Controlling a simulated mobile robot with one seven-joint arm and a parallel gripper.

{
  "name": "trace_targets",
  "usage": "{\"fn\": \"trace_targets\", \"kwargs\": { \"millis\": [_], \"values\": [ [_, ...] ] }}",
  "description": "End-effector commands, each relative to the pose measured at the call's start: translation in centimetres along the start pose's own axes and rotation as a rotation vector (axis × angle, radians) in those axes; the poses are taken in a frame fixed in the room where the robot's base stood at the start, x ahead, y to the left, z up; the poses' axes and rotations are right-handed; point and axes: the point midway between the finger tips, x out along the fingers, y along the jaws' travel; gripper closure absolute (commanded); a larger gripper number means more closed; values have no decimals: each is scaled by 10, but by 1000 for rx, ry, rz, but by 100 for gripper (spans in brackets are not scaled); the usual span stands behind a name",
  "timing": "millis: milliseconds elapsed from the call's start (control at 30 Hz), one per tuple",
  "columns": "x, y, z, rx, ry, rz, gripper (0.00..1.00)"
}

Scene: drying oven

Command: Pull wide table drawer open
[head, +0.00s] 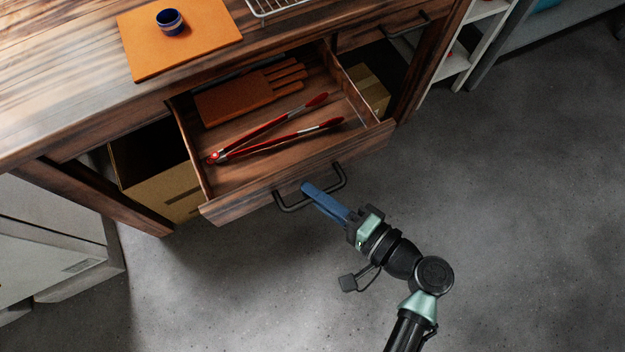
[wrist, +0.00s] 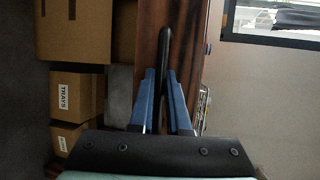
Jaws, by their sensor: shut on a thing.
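The wide table drawer (head: 300,172) is pulled out from the wooden table (head: 60,110), and its inside shows in the head view. It holds red tongs (head: 275,135) and an orange-brown slatted piece (head: 245,97). A black bar handle (head: 290,207) is on its front. My gripper (head: 308,187) reaches the handle from the lower right, its blue fingers at the bar. In the wrist view the blue fingers of my gripper (wrist: 166,80) are on either side of the dark handle (wrist: 164,55), shut on it. The drawer front (wrist: 147,45) is behind it.
An orange board (head: 190,50) with a small blue cup (head: 170,21) and a wire rack (head: 270,8) are on the tabletop. Cardboard boxes (head: 165,185) stand under the table. A grey cabinet (head: 60,245) is at left. The floor (head: 520,200) in front is clear.

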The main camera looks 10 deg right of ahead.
Motion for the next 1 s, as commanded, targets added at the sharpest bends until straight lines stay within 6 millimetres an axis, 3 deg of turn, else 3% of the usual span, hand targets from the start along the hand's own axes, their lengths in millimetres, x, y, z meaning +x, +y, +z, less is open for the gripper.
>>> {"fn": "trace_targets", "kwargs": {
  "millis": [233, 267, 400, 1000],
  "values": [
    [0, 0, 0, -1, 1, -1, 100],
    [0, 0, 0, -1, 1, -1, 82],
    [0, 0, 0, -1, 1, -1, 56],
    [-4, 0, -1, 0, 2, 0, 55]
  ]
}}
